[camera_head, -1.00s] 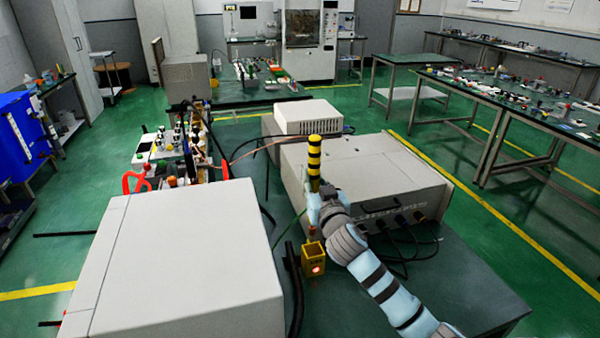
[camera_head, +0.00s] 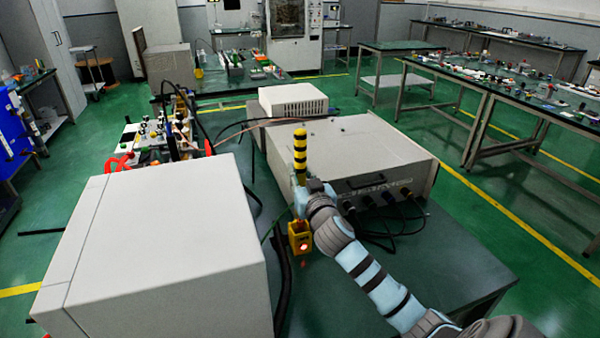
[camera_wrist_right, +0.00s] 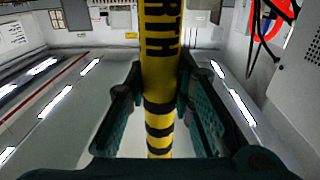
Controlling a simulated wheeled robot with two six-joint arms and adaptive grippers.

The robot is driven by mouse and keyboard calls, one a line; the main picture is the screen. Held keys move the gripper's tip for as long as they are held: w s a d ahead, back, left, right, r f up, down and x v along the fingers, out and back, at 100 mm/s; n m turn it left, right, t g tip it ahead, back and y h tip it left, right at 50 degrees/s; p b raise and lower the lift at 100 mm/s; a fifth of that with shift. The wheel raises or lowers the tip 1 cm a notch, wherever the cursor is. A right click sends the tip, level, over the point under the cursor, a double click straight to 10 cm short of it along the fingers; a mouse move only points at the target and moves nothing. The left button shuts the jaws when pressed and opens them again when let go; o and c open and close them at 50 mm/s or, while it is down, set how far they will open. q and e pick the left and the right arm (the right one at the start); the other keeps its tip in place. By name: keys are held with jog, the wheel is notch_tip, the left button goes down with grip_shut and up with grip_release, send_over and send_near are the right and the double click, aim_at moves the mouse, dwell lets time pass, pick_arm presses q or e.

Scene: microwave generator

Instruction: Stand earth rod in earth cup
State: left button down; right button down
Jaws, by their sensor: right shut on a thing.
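The earth rod (camera_head: 300,152) is yellow with black bands and stands roughly upright in the head view. My right gripper (camera_head: 302,190) is shut on it, and the rod's top sticks up above the fingers. In the right wrist view the rod (camera_wrist_right: 160,60) runs between the two fingers, with dark lettering on it. The earth cup (camera_head: 300,240) is a small yellow square box with a red light on its front, on the green table. The gripper shows just above the cup in the picture. The rod's lower end is hidden, so I cannot tell whether it is inside the cup. My left gripper is not in view.
A large pale cabinet (camera_head: 160,240) fills the front left. A pale instrument box (camera_head: 370,150) with black cables stands behind the gripper. A thick black cable (camera_head: 282,285) lies left of the cup. The green tabletop (camera_head: 450,265) is clear at the right.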

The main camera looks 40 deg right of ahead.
jog(key=shift+f+b, duration=2.55)
jog(key=shift+f, duration=0.8)
jog(key=shift+f+b, duration=0.4)
jog(key=shift+f, duration=0.1)
jog(key=c, duration=1.3)
grip_release()
jog(key=v, duration=1.2)
jog(key=shift+r, duration=0.1)
